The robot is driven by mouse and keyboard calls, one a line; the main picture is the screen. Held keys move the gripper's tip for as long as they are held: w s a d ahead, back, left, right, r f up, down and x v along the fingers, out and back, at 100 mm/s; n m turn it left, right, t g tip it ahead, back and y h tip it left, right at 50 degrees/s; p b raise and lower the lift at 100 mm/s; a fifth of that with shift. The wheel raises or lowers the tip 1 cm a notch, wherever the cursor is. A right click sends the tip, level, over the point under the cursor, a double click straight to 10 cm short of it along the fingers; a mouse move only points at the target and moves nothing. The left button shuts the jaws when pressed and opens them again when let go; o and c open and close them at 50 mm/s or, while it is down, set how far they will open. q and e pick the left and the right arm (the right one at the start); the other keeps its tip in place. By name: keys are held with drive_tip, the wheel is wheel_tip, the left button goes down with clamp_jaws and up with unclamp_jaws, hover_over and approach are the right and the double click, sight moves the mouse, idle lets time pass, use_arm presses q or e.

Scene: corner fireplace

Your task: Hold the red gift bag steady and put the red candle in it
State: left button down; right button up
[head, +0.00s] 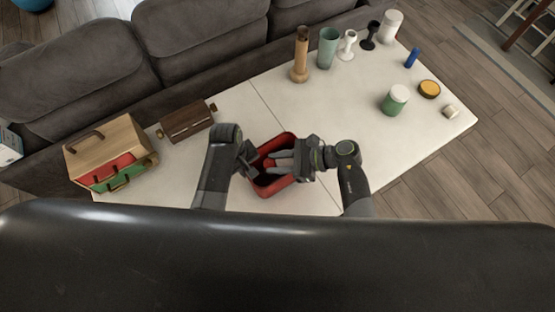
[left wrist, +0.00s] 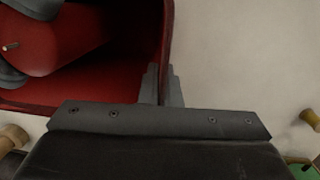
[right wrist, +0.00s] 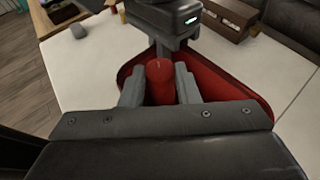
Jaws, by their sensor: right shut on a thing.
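The red gift bag (head: 290,184) stands open at the front of the table. My left gripper (left wrist: 162,88) has its fingers close together on either side of one bag wall (left wrist: 167,40). My right gripper (right wrist: 159,88) is shut on the red candle (right wrist: 160,82), one finger on each side of it. The candle's wick end shows in the right wrist view, and the candle (left wrist: 75,35) also shows against the red interior in the left wrist view. In the head view my right gripper (head: 281,161) is over the bag opening and hides most of the candle.
A wooden box (head: 105,145) with red and green parts and a dark brown box (head: 187,122) stand at the left. Vases and candlesticks line the back right, with a green jar (head: 395,99) nearer. The table's right middle is clear. A grey sofa (head: 90,65) borders the back.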

drive_tip(key=shift+f, duration=0.1)
idle(0.3)
drive_tip(key=o, duration=1.1)
drive_tip(key=shift+c, duration=0.2)
drive_tip(key=shift+d, duration=0.1)
drive_tip(key=v, duration=1.1)
drive_tip(key=shift+d, duration=0.4)
use_arm(q)
drive_tip(key=c, duration=1.6)
unclamp_jaws()
drive_tip(key=shift+o, duration=0.2)
